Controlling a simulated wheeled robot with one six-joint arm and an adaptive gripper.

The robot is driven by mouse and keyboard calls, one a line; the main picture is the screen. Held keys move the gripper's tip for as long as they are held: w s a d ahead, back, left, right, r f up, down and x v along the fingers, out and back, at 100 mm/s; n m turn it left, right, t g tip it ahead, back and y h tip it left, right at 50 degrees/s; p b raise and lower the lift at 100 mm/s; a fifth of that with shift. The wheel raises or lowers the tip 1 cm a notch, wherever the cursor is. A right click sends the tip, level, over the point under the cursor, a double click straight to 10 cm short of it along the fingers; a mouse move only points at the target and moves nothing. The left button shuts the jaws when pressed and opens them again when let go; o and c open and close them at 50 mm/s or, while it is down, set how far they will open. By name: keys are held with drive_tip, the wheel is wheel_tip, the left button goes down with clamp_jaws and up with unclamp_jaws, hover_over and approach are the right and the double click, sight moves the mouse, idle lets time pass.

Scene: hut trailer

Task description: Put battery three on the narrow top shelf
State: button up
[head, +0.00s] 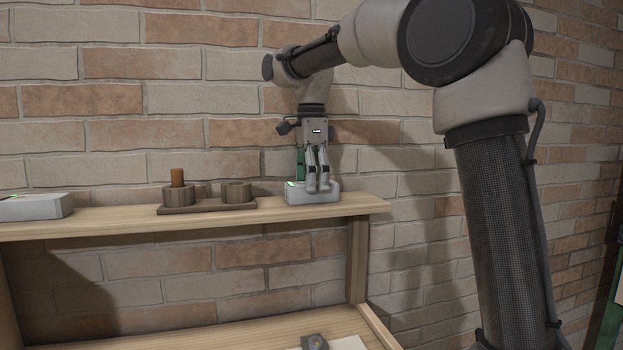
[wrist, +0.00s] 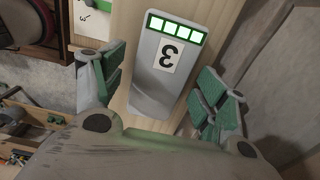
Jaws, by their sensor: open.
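Battery three, a pale grey block, lies on the narrow top shelf (head: 120,223) near its right end. In the wrist view the battery (wrist: 160,95) shows a label reading 3, upside down, and a row of lit green bars. My gripper (head: 318,185) is over the battery in the head view, pointing down. In the wrist view its green-padded fingers (wrist: 168,88) are spread to either side of the battery, with gaps showing. The near end of the battery is partly hidden by my gripper.
On the same shelf, a wooden tray (head: 207,208) with round wooden cups stands left of the battery. Another grey block (head: 35,207) lies at the far left. A brick wall (head: 120,100) rises close behind. A lower wooden surface (head: 260,333) lies below.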

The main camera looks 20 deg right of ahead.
wheel_tip(320, 180, up, 12)
drive_tip(key=s+d+f+n+t, duration=0.1)
drive_tip(key=s+d+f+n, duration=0.4)
drive_tip(key=s+f, duration=0.3)
drive_tip(key=s+d+f+n+t, duration=0.2)
drive_tip(key=s+d+f+n, duration=0.3)
drive_tip(key=s, duration=0.5)
drive_tip(key=s+d+f+n+t, duration=0.1)
drive_tip(key=s+d+f+n, duration=0.5)
drive_tip(key=f, duration=0.6)
drive_tip(key=s+n, duration=0.2)
drive_tip(key=s, duration=0.1)
drive_tip(key=shift+s, duration=0.25)
drive_tip(key=shift+f, duration=0.1)
